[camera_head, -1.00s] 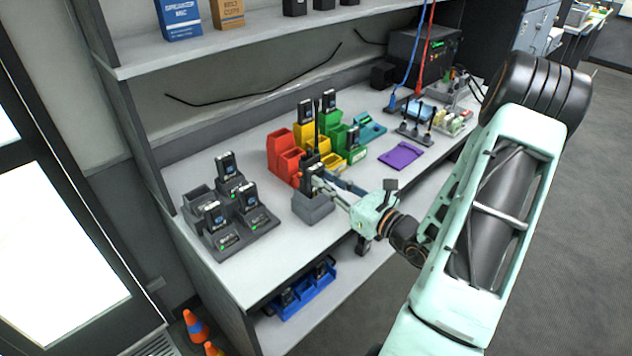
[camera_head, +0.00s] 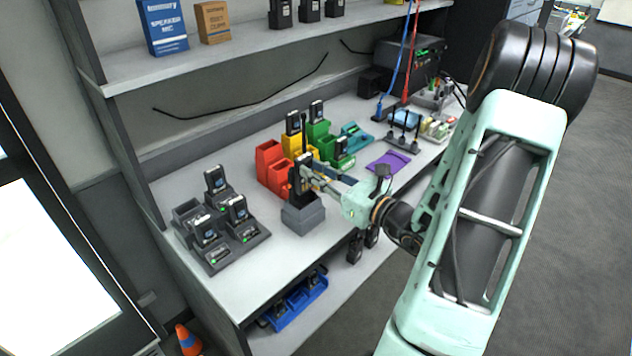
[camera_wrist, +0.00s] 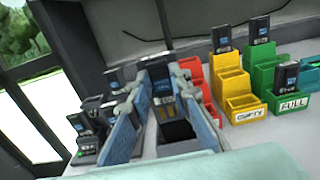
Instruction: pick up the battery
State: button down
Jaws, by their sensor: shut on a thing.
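A black battery (camera_head: 304,168) with a pale and blue label is between the fingers of my gripper (camera_head: 312,182). In the wrist view the battery (camera_wrist: 161,88) stands roughly upright between the two blue-grey fingertips (camera_wrist: 162,100), which are shut on it. It is at a small grey box (camera_head: 303,217) on the bench. I cannot tell whether its lower end is clear of the box. A thin black rod rises at or behind the battery; its base is hidden.
A dark grey charger (camera_head: 222,235) with several batteries stands at left. Red bins (camera_head: 270,168), yellow bins (camera_head: 300,145) and green bins (camera_head: 340,155) stand close behind my gripper. A purple mat (camera_head: 389,162) lies to the right. A blue tray (camera_head: 297,303) sits on the lower shelf.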

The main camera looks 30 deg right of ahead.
notch_tip(320, 180, up, 22)
jog(key=p, duration=0.3)
jog(key=shift+f, duration=0.15)
dwell(0.8)
